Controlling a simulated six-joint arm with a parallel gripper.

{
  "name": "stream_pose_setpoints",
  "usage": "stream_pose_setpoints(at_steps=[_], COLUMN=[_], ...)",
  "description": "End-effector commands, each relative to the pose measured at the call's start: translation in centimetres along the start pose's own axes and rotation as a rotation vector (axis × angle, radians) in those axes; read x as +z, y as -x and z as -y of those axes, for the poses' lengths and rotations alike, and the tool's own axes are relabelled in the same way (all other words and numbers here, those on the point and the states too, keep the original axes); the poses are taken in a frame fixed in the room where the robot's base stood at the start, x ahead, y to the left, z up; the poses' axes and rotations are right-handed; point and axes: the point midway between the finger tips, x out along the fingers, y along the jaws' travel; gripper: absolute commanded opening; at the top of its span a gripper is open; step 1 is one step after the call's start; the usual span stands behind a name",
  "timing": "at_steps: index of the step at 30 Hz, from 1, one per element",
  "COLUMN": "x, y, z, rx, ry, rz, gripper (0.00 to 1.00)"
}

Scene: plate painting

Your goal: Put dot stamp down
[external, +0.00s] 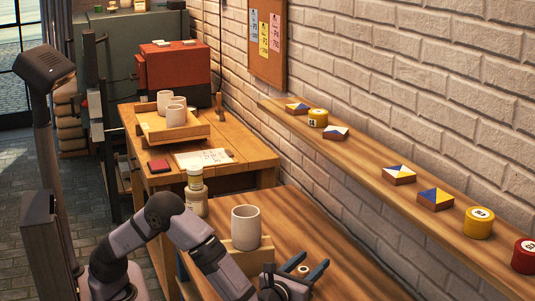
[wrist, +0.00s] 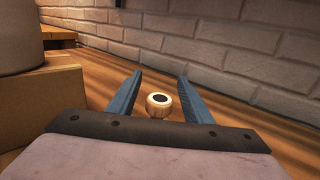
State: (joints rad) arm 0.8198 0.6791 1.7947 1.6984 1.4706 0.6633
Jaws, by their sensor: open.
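The dot stamp (wrist: 159,104) is a small pale knob with a dark round top. It stands on the wooden table between my gripper's fingers in the wrist view. In the external view the stamp (external: 303,270) shows as a small light round top between the fingers. My gripper (wrist: 158,100) is open around it, with a visible gap on both sides of the stamp. The gripper (external: 304,270) is low over the table in the external view. The stamp's lower part is partly hidden.
A white cup (external: 246,227) stands on a wooden block (external: 245,260) left of my gripper. A jar (external: 195,190) is behind it. The wall shelf (external: 370,178) holds patterned tiles and yellow and red pots (external: 479,222). Bare table lies beyond the stamp, before the brick wall.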

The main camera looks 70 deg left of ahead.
Motion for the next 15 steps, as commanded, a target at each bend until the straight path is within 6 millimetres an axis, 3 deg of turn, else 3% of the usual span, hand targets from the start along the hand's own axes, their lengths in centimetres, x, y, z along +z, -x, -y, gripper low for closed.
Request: stream_pose_setpoints(at_steps=[7, 15], x=[0.0, 0.0], y=[1.2, 4.9], z=[0.1, 0.1], rx=[-0.002, -0.004], ry=[0.0, 0.0], rz=[0.001, 0.0], gripper=[0.46, 0.46])
